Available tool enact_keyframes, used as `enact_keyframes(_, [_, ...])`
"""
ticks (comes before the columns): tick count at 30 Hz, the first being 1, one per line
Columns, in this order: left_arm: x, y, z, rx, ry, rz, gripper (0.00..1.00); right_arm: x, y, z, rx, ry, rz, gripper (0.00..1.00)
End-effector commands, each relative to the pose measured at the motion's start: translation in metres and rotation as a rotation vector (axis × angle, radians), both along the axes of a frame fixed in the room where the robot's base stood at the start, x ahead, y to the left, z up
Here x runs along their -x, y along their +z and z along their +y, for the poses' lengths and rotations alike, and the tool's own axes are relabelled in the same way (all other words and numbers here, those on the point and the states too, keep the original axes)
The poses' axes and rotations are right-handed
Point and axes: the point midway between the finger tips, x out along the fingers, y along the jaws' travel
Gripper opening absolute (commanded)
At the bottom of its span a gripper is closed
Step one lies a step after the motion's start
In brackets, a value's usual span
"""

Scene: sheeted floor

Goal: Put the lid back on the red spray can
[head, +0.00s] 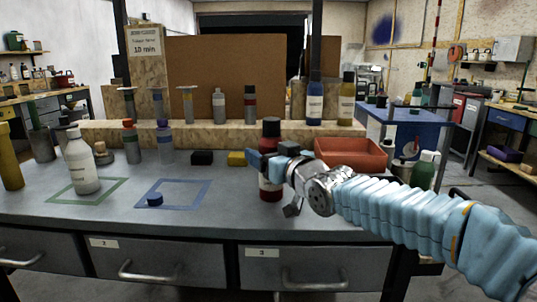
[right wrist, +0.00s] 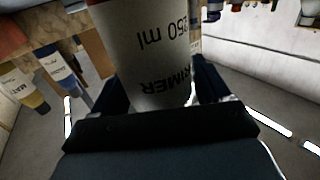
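The red spray can (head: 270,187) stands upright on the grey workbench (head: 225,215), right of centre, with a dark top. In the right wrist view its pale label (right wrist: 158,60) reads "250 ml" upside down. My right gripper (head: 268,163) is around the can's middle from the right. One finger lies along each side, and it looks shut on the can. A small dark blue cap (head: 154,200) lies inside a blue taped square (head: 180,183) to the left. I cannot tell for certain which can it fits. My left gripper is out of view.
A white bottle (head: 82,165) stands in a green taped square (head: 110,184). A black block (head: 202,157), a yellow block (head: 237,158) and a red tray (head: 350,154) lie farther back. Several cans stand on the wooden ledge (head: 215,131). The bench between the blue square and the can is clear.

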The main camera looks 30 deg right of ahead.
Motion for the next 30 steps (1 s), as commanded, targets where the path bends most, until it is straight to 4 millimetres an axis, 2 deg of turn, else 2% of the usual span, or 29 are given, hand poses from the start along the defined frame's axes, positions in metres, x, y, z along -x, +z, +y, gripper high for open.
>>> enact_keyframes(1, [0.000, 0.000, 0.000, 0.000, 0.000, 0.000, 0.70, 0.000, 0.000, 0.000, 0.000, 0.000, 0.000, 0.84])
enact_keyframes(2, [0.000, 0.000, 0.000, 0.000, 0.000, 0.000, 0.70, 0.000, 0.000, 0.000, 0.000, 0.000, 0.000, 0.88])
enact_keyframes(13, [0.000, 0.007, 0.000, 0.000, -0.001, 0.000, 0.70, 0.001, 0.006, 0.000, 0.000, 0.000, 0.000, 0.88])
enact_keyframes(17, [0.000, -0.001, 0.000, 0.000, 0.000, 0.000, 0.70, 0.021, 0.003, 0.000, 0.000, 0.001, -0.003, 0.88])
enact_keyframes(27, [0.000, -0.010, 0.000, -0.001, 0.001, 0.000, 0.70, 0.093, 0.003, -0.003, -0.001, 0.001, -0.004, 0.88])
enact_keyframes(30, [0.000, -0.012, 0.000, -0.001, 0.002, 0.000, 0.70, 0.107, 0.003, -0.004, 0.000, 0.001, -0.003, 0.88])
